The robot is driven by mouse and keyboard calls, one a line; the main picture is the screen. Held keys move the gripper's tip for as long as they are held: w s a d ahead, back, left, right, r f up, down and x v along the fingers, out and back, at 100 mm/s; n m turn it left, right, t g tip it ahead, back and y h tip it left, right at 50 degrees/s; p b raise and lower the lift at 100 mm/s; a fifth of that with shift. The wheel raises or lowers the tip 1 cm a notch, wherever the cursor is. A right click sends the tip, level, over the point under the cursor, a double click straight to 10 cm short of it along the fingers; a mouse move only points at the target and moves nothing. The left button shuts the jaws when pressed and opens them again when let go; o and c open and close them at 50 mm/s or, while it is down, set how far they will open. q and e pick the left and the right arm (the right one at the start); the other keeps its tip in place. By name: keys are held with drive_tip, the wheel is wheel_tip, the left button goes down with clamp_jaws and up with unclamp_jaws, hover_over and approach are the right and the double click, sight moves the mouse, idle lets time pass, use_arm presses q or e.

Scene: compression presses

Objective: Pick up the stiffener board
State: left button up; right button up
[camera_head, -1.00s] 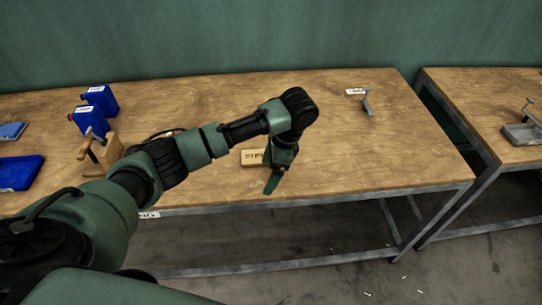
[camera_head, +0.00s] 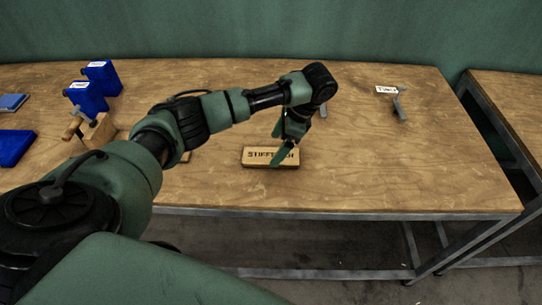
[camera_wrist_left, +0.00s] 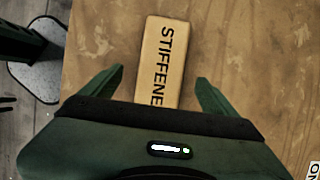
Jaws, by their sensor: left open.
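The stiffener board (camera_head: 258,160) is a small light wooden block with dark "STIFFENER" lettering, lying flat on the wooden table near its front edge. My left gripper (camera_head: 279,145) is over the board's right part in the head view and covers some of its lettering. In the left wrist view the board (camera_wrist_left: 161,60) lies between the two spread green fingers of my left gripper (camera_wrist_left: 159,85), and its lower end is hidden by the gripper body. The gripper is open and empty. My right gripper is not in view.
Blue containers (camera_head: 87,97) and a wooden clamp (camera_head: 97,131) stand at the left of the table (camera_head: 380,170). A grey metal piece (camera_head: 399,105) and a white label (camera_head: 386,90) are at the right. A second table (camera_head: 510,105) stands beyond a gap.

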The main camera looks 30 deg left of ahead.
sight(271, 155)
use_arm(q)
drive_tip(key=x, duration=0.3)
drive_tip(key=shift+w+f+p, duration=0.15)
drive_tip(key=shift+f+p, duration=0.2)
drive_tip(key=shift+a+f, duration=0.1)
drive_tip(key=c, duration=1.5)
drive_tip(key=shift+c, duration=0.2)
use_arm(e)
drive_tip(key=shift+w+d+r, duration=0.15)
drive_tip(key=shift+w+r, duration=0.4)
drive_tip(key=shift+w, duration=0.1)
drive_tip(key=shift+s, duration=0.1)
